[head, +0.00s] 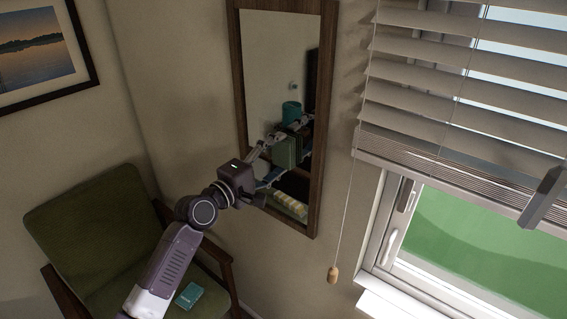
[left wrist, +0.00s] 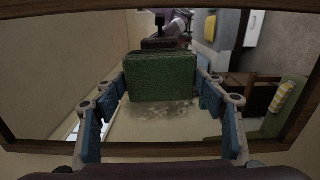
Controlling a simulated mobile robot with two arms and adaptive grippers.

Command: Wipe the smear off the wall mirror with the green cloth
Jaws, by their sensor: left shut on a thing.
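The wall mirror (head: 278,52) hangs in a dark wooden frame and fills most of the left wrist view (left wrist: 50,75). My left gripper (head: 268,165) is in front of its lower part. In the left wrist view its blue-padded fingers (left wrist: 160,125) stand either side of the green cloth (left wrist: 162,77), and it is shut on it. The cloth is a thick folded block, also visible in the head view (head: 286,152). A pale, speckled smear (left wrist: 158,110) shows on the glass just below the cloth. I cannot tell whether the cloth touches the glass. My right gripper is not in view.
A green armchair (head: 90,235) stands below and left, with a small teal book (head: 189,295) on its seat. A framed picture (head: 40,45) hangs at the left. The window with blinds (head: 450,80) and a pull cord (head: 333,274) is right of the mirror. Reflections fill the glass.

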